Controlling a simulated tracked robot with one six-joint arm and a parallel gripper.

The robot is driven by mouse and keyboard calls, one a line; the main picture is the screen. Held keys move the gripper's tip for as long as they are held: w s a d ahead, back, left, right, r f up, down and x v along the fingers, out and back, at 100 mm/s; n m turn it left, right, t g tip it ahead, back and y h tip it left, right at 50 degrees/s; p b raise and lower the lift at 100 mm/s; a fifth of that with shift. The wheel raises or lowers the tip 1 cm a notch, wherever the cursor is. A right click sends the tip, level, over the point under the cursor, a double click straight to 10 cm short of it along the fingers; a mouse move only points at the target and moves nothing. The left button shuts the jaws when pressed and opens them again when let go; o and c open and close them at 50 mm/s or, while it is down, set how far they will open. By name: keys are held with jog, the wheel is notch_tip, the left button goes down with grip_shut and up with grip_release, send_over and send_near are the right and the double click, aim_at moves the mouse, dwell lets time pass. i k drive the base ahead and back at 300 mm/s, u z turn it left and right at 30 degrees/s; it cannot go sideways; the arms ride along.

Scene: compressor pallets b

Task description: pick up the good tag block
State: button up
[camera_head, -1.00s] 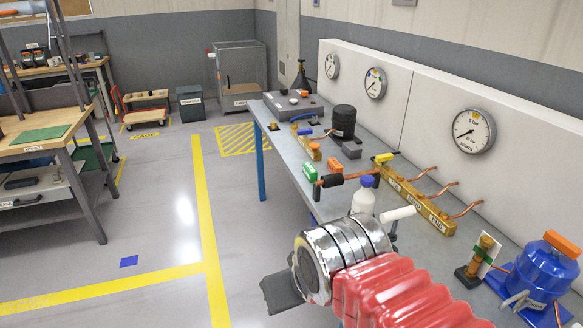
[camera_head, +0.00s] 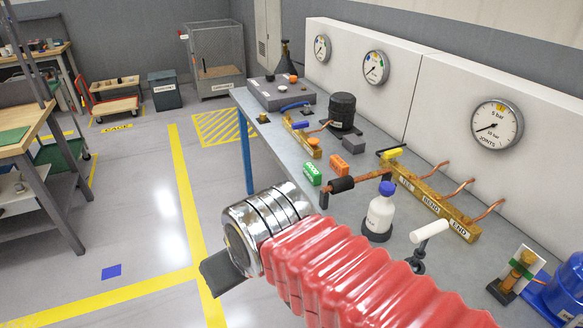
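A small green block (camera_head: 312,174) with pale marking on its face lies on the grey workbench, near its left edge. The lettering is too small to read, but it looks like a tag block. An orange block (camera_head: 337,163) lies just behind and right of it, apart from it. My arm, with red bellows and chrome rings, reaches in from the lower right. At its end, my gripper (camera_head: 221,273) shows only as a dark grey part over the floor, left of the bench and well short of the green block. Its fingers cannot be made out.
A copper pipe with a black sleeve (camera_head: 341,185) lies close in front of the blocks. A white bottle with a blue cap (camera_head: 380,212), a brass manifold (camera_head: 432,198) and a white-handled tool (camera_head: 428,231) stand nearer. A black cylinder (camera_head: 343,112) stands behind. Floor left of the bench is open.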

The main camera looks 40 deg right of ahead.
aim_at(312, 174)
jog(key=u, duration=0.2)
jog(key=i, duration=1.4)
jog(key=u, duration=0.15)
